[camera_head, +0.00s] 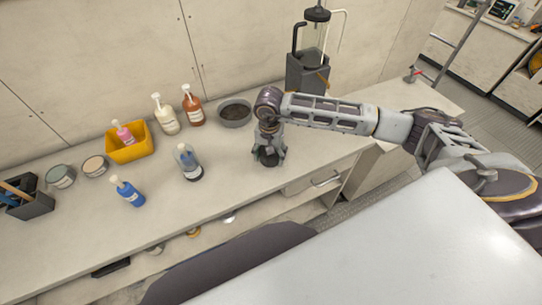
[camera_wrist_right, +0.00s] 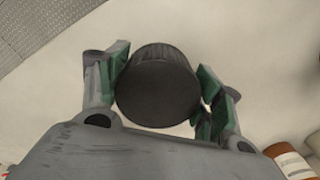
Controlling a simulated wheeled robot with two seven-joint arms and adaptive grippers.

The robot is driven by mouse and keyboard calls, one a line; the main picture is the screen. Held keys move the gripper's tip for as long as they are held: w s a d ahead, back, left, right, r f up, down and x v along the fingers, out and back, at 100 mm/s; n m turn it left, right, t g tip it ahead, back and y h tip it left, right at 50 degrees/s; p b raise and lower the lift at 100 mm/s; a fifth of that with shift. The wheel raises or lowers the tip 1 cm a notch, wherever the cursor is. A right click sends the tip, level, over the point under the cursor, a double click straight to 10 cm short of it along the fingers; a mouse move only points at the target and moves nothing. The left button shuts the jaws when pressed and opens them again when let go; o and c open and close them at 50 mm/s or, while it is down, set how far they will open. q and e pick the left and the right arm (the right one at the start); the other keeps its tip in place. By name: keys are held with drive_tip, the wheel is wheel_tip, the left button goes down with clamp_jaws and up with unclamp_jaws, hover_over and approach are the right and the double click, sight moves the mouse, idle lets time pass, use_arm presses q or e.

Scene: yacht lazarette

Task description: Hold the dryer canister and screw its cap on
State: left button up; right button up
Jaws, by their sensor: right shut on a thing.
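My right gripper (camera_head: 268,153) points down at the bench, right of the bottles. In the wrist view its green-padded fingers are shut on a dark round cap (camera_wrist_right: 158,88), seen from its flat face. In the head view the cap (camera_head: 268,160) is mostly hidden by the fingers, low at the worktop; I cannot tell whether it touches it. A clear, bluish container with a dark base, which looks like the dryer canister (camera_head: 190,167), stands upright on the bench left of the gripper, apart from it. My left gripper is not in view.
A yellow bin (camera_head: 130,152) holding a pink bottle, a white bottle (camera_head: 166,120), a brown bottle (camera_head: 194,110) and a grey bowl (camera_head: 235,117) stand behind. A blue bottle (camera_head: 130,194) is left of the canister. The worktop (camera_head: 225,180) between canister and gripper is clear.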

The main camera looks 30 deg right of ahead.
drive_tip(key=shift+w+d+n, duration=0.15)
drive_tip(key=shift+w+n, duration=0.1)
drive_tip(key=shift+n, duration=0.95)
drive_tip(key=n, duration=0.3)
drive_tip(key=shift+w+a, duration=0.2)
drive_tip(key=shift+a, duration=0.05)
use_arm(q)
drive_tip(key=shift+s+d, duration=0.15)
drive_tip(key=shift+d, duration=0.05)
use_arm(e)
drive_tip(key=shift+n, duration=1.4)
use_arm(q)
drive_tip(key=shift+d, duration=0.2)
use_arm(e)
drive_tip(key=shift+w, duration=0.1)
